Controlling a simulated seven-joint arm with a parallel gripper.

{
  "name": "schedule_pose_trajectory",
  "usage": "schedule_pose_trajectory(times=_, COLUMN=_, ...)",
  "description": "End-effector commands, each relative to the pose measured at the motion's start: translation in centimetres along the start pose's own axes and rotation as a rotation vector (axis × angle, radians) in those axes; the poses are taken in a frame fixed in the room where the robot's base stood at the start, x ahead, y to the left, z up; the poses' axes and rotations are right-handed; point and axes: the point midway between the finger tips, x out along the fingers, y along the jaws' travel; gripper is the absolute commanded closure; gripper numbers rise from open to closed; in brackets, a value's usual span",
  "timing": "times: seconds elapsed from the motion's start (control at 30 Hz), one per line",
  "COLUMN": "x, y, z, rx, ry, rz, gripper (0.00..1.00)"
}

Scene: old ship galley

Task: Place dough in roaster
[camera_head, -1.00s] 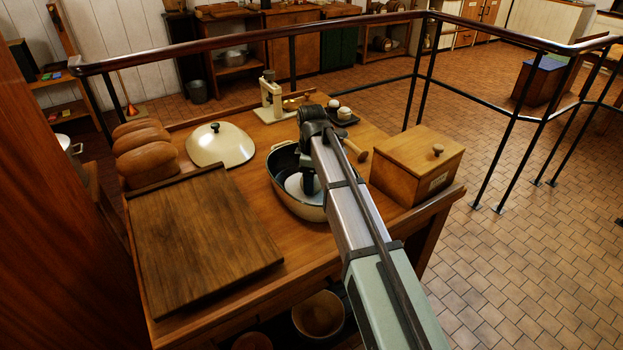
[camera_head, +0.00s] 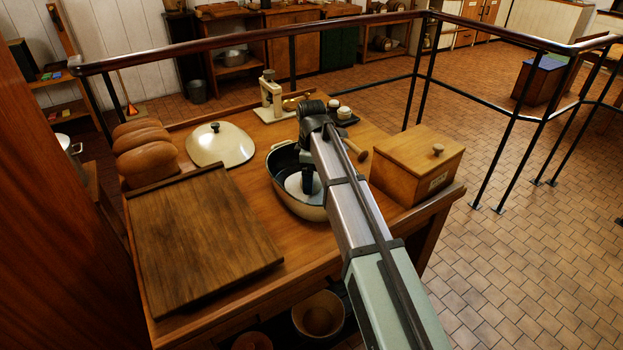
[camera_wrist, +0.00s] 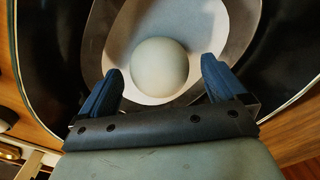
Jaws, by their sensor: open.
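The roaster (camera_head: 311,212) is a cream oval pot with a dark inside, standing on the table; its dark wall fills the sides of the wrist view (camera_wrist: 286,50). The dough is a smooth pale ball (camera_wrist: 159,66) inside the roaster, over a pale oval area at the bottom. In the head view only a whitish patch shows in the pot, partly hidden by my arm. My gripper (camera_wrist: 162,68) is open, with one blue-padded finger on each side of the dough. Gaps show between the pads and the dough. The domed cream lid (camera_head: 221,148) lies on the table, left of the roaster.
A dark wooden board (camera_head: 200,238) lies at front left, with several loaves (camera_head: 146,160) behind it. A wooden box with a knob (camera_head: 417,170) stands right of the roaster. A cream stand scale (camera_head: 271,97) and a dark tray with small white-topped items (camera_head: 345,116) are at the back.

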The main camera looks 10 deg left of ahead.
Motion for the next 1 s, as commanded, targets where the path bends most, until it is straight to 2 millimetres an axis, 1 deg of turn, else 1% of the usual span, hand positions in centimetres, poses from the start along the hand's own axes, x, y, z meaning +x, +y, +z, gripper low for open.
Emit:
schedule_pose_trajectory(times=0.3, x=-5.7, y=0.1, z=-0.1, rx=0.000, ry=0.001, rz=0.002, gripper=0.02)
schedule_pose_trajectory(times=0.5, x=-8.8, y=0.1, z=-0.1, rx=0.000, ry=0.001, rz=0.001, gripper=0.02)
schedule_pose_trajectory(times=0.6, x=-9.8, y=0.1, z=0.0, rx=0.000, ry=0.001, rz=0.001, gripper=0.02)
schedule_pose_trajectory(times=0.7, x=-10.4, y=0.1, z=0.0, rx=0.000, ry=0.000, rz=0.000, gripper=0.02)
schedule_pose_trajectory(times=1.0, x=-10.8, y=0.0, z=0.0, rx=0.000, ry=0.000, rz=0.000, gripper=0.02)
